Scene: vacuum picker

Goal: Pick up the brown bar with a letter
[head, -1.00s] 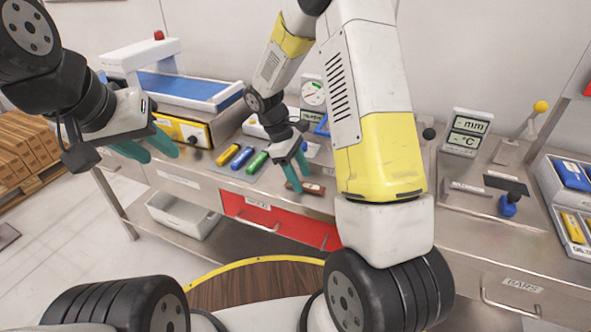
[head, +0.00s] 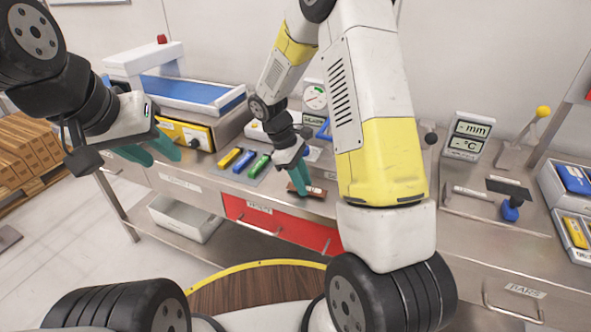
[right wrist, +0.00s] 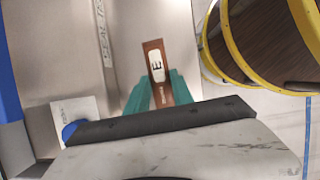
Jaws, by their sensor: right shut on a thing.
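The brown bar (head: 312,191) lies on the steel bench near its front edge, above the red drawer. In the right wrist view the brown bar (right wrist: 154,52) shows a white label with a dark letter that looks like an E. My right gripper (head: 300,186) is down at the bar, its teal fingers shut on it; in the right wrist view the fingers (right wrist: 160,92) stand on both sides of the bar. The bar's lower end is partly hidden by the wrist. My left gripper (head: 150,152) hangs at the left with its teal fingers apart and empty.
Yellow (head: 230,157), blue (head: 244,161) and green (head: 259,166) bars lie on a mat left of my right gripper. A yellow control box (head: 187,134) and blue-topped machine (head: 190,89) stand behind. A red drawer (head: 280,228) is below. Trays (head: 573,215) are at the far right.

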